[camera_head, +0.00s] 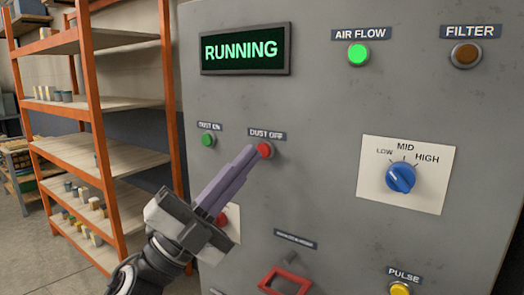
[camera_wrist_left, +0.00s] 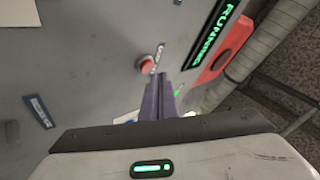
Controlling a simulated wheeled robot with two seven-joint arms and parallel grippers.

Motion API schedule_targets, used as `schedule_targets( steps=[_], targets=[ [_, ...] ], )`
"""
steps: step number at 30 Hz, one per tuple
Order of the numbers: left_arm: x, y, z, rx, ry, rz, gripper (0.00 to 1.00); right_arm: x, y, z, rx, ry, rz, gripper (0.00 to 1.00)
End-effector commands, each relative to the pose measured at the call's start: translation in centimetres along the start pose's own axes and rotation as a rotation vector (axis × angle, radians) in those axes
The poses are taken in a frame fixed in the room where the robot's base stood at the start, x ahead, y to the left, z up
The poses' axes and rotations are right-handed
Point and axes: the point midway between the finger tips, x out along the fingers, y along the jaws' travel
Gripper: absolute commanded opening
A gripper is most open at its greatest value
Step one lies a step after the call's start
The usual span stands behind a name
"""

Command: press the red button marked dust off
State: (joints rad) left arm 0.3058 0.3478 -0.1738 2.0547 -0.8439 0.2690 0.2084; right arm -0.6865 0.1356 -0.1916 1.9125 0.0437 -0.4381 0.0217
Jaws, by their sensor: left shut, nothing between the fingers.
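The red button (camera_head: 265,150) under the label DUST OFF (camera_head: 267,134) is on the grey panel (camera_head: 300,110). My left gripper (camera_head: 248,153) is shut and empty, its purple fingers reaching up to the left edge of the button in the head view. In the left wrist view the red button (camera_wrist_left: 146,65) shows just beyond the fingertips (camera_wrist_left: 159,80), and a gap seems to lie between them. I cannot tell for certain whether they touch. The display (camera_head: 245,49) reads RUNNING. My right gripper is not in view.
A green button (camera_head: 208,140) marked DUST ON is to the left. A blue knob (camera_head: 400,177), a lit green AIR FLOW lamp (camera_head: 358,54) and a yellow PULSE button (camera_head: 400,289) are to the right. A red frame (camera_head: 285,281) is below. Orange shelving (camera_head: 95,120) stands at left.

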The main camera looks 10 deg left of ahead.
Motion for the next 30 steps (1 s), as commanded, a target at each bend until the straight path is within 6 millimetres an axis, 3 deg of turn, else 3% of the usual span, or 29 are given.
schedule_targets(
  steps=[30],
  targets=[
    [0.66,0.47,0.48,0.000,0.000,0.000,0.00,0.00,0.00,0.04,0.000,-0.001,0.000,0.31]
  ],
)
